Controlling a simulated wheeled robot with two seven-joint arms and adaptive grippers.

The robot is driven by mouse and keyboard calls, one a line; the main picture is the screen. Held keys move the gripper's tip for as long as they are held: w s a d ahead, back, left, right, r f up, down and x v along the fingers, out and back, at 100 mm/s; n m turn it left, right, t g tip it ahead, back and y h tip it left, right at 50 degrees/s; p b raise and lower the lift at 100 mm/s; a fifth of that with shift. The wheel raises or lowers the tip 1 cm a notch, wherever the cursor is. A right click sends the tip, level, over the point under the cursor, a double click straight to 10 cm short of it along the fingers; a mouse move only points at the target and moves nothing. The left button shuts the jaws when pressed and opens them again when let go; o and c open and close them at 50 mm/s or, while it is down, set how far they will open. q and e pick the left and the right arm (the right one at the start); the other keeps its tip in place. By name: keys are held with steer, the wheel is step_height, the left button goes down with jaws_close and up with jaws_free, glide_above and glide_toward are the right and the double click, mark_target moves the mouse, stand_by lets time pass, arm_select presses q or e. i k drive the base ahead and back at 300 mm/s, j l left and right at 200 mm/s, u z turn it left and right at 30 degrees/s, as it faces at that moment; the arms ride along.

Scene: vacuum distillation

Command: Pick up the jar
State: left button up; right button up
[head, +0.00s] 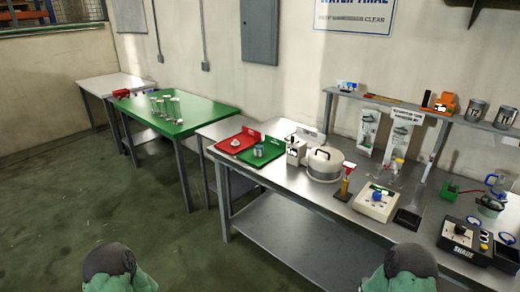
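A small grey-blue jar-like container (258,150) stands upright on the green tray (270,161) at the left end of the long metal workbench. It is small in the head view, and I cannot tell whether it is lidded or what it holds. Two grey tins (477,110) (505,117) stand on the raised shelf at the right. I cannot tell for sure which container is the task's jar. Neither of my grippers shows. Only rounded dark and green parts of my arms show at the bottom edge, well short of the bench.
A red tray (223,149) with a small white item lies beside the green tray. A silver pot (324,164), a white box (296,150) and lab devices crowd the workbench (277,186). A green table (198,124) with glassware stands at left. The floor (170,225) before it is clear.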

mark_target(259, 146)
steer(key=i+j+z, duration=0.15)
steer(key=i+j, duration=0.35)
steer(key=i+j+z, duration=0.15)
steer(key=i+j, duration=0.35)
steer(key=i+j+z, duration=0.15)
steer(key=i+j, duration=0.35)
steer(key=j, duration=0.15)
